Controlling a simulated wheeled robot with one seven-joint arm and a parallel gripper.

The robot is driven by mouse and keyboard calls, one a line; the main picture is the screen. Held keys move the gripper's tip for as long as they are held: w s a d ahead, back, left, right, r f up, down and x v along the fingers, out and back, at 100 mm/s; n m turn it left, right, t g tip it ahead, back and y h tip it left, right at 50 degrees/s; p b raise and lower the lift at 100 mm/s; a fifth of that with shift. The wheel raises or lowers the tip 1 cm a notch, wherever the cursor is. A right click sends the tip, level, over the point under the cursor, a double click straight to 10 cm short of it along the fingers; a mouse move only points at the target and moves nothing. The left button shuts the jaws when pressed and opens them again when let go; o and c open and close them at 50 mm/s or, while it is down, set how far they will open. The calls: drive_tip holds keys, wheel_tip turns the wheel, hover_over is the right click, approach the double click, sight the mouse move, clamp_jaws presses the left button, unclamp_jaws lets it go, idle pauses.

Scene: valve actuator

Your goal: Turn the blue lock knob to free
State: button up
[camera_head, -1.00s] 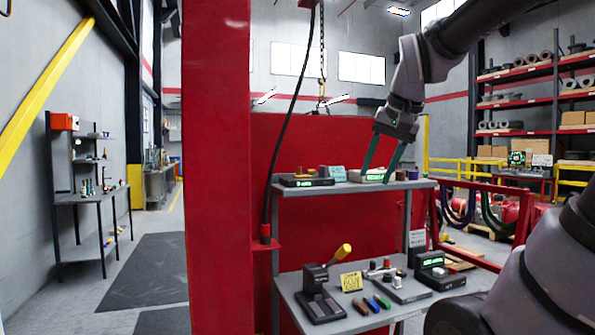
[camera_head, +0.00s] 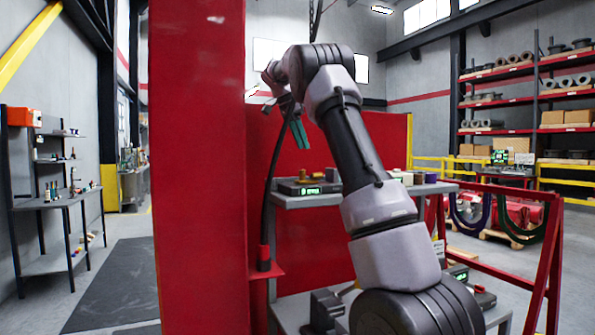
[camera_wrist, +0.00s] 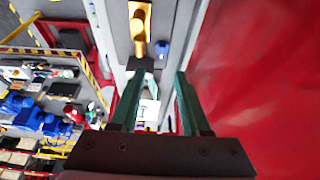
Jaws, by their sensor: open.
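A small blue knob-like part (camera_wrist: 162,47) shows in the wrist view, beside a brass-coloured fitting (camera_wrist: 140,25) on a dark base. I cannot tell which way the blue part is turned. My gripper (camera_head: 292,146) is raised above the left end of the grey upper shelf (camera_head: 300,201) in the head view. Its two green fingers are spread and empty, and they also show in the wrist view (camera_wrist: 157,82). The blue part lies beyond the fingertips, apart from them. It is not clearly seen in the head view.
A dark box with a green display (camera_head: 309,188) sits on the upper shelf. A red post (camera_head: 200,170) stands close at left, with a black cable (camera_head: 270,190) hanging beside it. My arm hides much of the lower shelf (camera_head: 290,312). A red frame (camera_head: 540,250) stands at right.

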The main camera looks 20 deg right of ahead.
drive_tip(key=x, duration=1)
drive_tip(key=shift+w+d+f, duration=0.1)
drive_tip(key=shift+w+f, duration=0.1)
drive_tip(key=shift+f, duration=0.1)
clamp_jaws()
